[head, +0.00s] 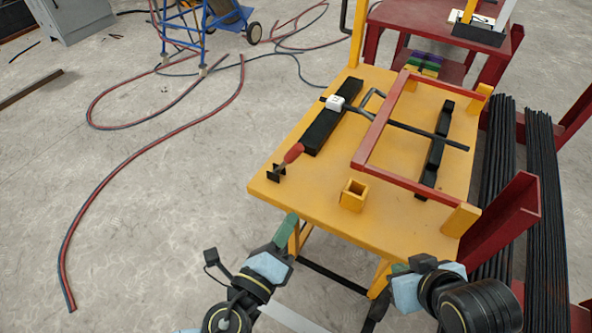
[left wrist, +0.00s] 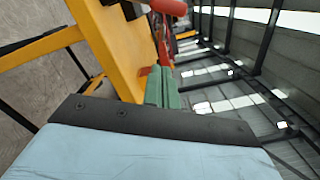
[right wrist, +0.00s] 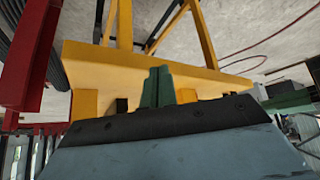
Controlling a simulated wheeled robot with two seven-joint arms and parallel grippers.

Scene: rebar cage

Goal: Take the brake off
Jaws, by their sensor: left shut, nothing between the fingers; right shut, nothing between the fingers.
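A yellow cart or table (head: 310,200) stands in front of me. At its front left corner is a lever with a red handle (head: 293,153), rising from a small black bracket (head: 277,173); it looks like the brake. The red handle (left wrist: 168,7) also shows at the top of the left wrist view. My left gripper (head: 290,226) is shut and empty, just in front of and below the table's front edge, apart from the lever. My right gripper (head: 399,268) is shut and empty, low in front of the table. Its green fingers (right wrist: 157,86) show in the right wrist view.
A red frame (head: 372,140), black bars (head: 433,150) and a yellow square socket (head: 354,195) are on the table. Bundles of dark rebar (head: 497,190) and a red rack (head: 510,215) are close on the right. Hoses (head: 150,145) lie on the open floor at left.

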